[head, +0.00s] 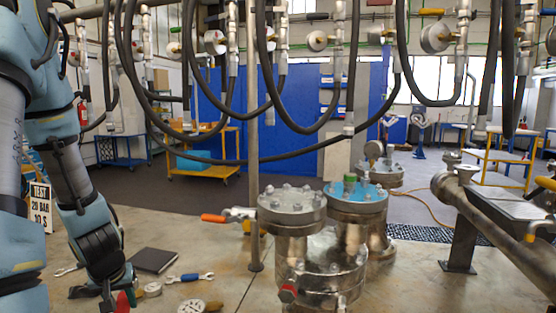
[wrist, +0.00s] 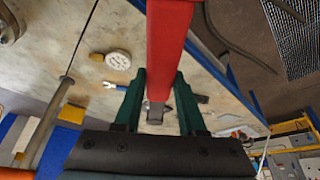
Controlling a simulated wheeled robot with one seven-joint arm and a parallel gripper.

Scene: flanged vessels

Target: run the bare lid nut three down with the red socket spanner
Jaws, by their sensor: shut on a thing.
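My gripper (wrist: 160,85) is shut on the red socket spanner (wrist: 168,45), with dark green fingers on either side of its red body. In the head view my gripper (head: 126,294) hangs low at the bottom left, with a bit of the red spanner (head: 122,303) showing at the picture's edge. The steel vessel (head: 312,262) stands right of it, well apart. Nuts ring both lids. I cannot tell which nut is bare. The spanner's socket end is not clear.
Black hoses (head: 262,85) hang above.

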